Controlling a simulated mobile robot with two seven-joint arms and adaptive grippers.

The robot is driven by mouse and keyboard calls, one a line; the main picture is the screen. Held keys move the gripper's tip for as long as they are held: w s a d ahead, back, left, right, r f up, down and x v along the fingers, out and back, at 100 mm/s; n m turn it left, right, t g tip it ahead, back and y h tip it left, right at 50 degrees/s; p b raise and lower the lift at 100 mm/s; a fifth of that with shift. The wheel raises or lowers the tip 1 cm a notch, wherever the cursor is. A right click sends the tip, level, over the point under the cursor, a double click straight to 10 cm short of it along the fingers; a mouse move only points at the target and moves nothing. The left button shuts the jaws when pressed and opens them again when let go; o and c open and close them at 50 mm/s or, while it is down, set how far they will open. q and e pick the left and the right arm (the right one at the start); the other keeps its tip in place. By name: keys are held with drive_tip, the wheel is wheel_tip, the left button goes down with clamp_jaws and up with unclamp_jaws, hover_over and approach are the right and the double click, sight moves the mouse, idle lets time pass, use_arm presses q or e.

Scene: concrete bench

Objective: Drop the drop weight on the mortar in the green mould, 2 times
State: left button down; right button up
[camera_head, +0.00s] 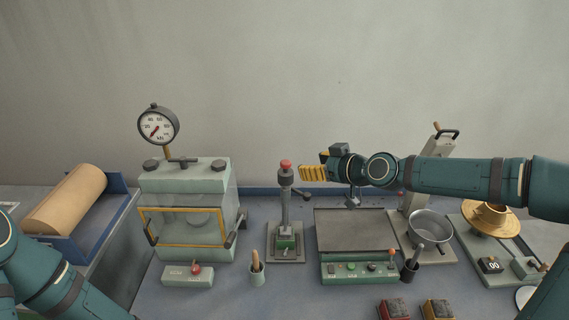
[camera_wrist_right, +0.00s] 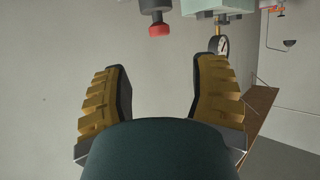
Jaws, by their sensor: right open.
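The drop weight stand (camera_head: 285,210) is upright left of the bench's middle, with a red knob (camera_head: 286,164) on top of a dark cylinder (camera_head: 286,177). The green mould (camera_head: 286,244) sits at its foot; the mortar inside is too small to make out. My right gripper (camera_head: 314,172), with ribbed yellow fingers, is open and empty just right of the knob, at about its height, apart from it. In the right wrist view the red knob (camera_wrist_right: 159,30) shows beyond the spread fingers (camera_wrist_right: 160,88), roughly centred between them. My left arm shows at lower left; its gripper is outside the view.
A press with a dial gauge (camera_head: 157,126) stands left of the stand. A flat table with a green control panel (camera_head: 359,270) lies to the right, then a metal bowl (camera_head: 430,228). A small side lever (camera_head: 303,194) juts from the stand.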

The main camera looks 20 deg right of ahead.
sight(286, 162)
drive_tip(key=x, duration=1.1)
drive_tip(key=shift+w+f, duration=0.1)
drive_tip(key=shift+w, duration=0.1)
drive_tip(key=shift+c, duration=0.2)
clamp_jaws()
